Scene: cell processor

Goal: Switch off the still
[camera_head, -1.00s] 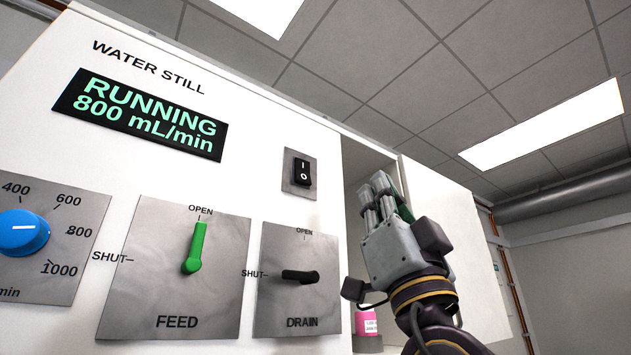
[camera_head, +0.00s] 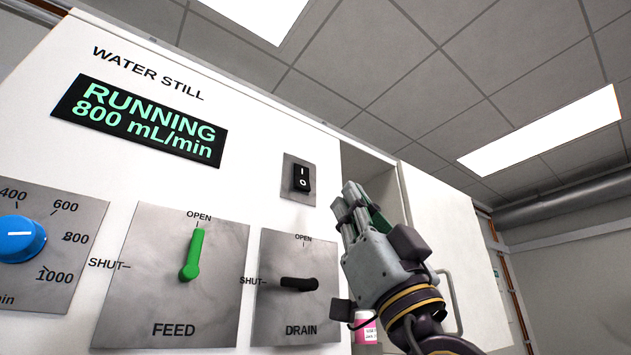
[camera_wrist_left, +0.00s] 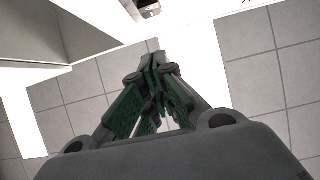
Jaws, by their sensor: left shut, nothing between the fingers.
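The water still is a white panel (camera_head: 262,115) with a dark display (camera_head: 141,121) that reads RUNNING 800 mL/min. Its black rocker switch (camera_head: 301,179), marked I above O, sits on a small grey plate right of the display. My left gripper (camera_head: 352,194) is shut and empty, its fingers pointing up, to the right of the switch and apart from it in the picture. In the left wrist view the closed fingertips (camera_wrist_left: 155,60) show, with a dark fitting (camera_wrist_left: 146,8) at the top edge that may be the switch. My right gripper is not in view.
The green FEED lever (camera_head: 191,256) points up to OPEN. The black DRAIN lever (camera_head: 299,284) points left to SHUT. A blue knob (camera_head: 20,239) is at far left. An open recess behind my gripper holds a pink-labelled bottle (camera_head: 365,326), with a white door (camera_head: 455,235) to the right.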

